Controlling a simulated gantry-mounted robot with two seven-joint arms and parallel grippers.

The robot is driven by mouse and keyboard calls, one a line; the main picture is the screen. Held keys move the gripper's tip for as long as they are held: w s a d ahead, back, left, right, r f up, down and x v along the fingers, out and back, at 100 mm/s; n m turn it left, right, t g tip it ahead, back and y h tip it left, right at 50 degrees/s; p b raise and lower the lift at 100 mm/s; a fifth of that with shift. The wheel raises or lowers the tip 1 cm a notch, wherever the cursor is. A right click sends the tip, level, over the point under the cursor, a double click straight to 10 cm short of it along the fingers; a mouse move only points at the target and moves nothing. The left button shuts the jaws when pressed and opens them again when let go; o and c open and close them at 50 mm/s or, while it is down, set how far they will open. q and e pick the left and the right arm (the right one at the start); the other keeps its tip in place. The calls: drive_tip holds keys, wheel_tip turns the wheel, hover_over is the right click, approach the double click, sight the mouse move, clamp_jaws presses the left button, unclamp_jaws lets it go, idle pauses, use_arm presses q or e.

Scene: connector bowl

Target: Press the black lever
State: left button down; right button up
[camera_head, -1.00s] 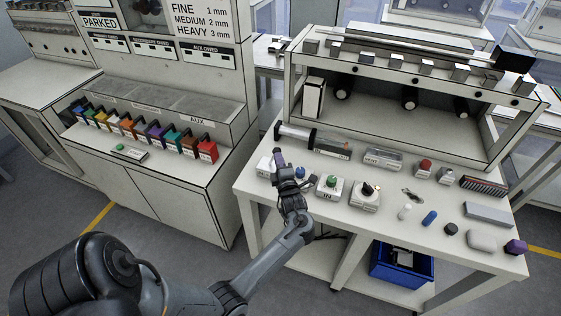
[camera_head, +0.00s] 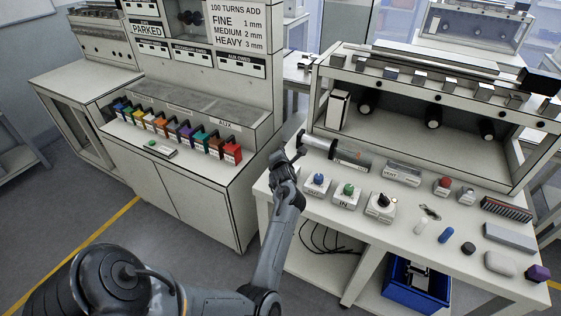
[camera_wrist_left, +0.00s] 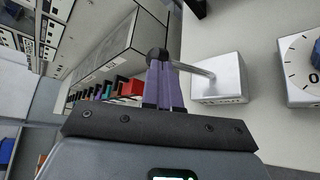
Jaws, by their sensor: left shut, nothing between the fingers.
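In the left wrist view, a pale box (camera_wrist_left: 218,78) carries a bent metal rod that reaches left to a black ball knob, the black lever (camera_wrist_left: 157,54). My left gripper (camera_wrist_left: 161,66) has its purple fingers shut with nothing between them. Their tips are right at the black knob and overlap it in the picture; I cannot tell whether they touch. In the head view my left gripper (camera_head: 277,158) is at the left front edge of the right-hand bench (camera_head: 405,240) and hides most of the lever box. My right gripper is not in view.
A blue knob (camera_head: 318,181), a green button (camera_head: 348,190) and a black-knobbed box (camera_head: 383,202) stand in a row to the right. A clear syringe-like cylinder (camera_head: 319,143) lies behind. A cabinet with colored bins (camera_head: 232,152) stands to the left, across a gap.

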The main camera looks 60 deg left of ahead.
use_arm(q)
drive_tip(key=shift+w+r, duration=0.15)
drive_tip(key=shift+r, duration=0.05)
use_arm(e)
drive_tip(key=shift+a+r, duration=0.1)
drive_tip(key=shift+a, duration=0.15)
use_arm(q)
drive_tip(key=shift+r, duration=0.1)
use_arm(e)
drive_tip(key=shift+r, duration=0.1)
use_arm(q)
drive_tip(key=shift+r+p, duration=0.55)
drive_tip(key=shift+r, duration=0.05)
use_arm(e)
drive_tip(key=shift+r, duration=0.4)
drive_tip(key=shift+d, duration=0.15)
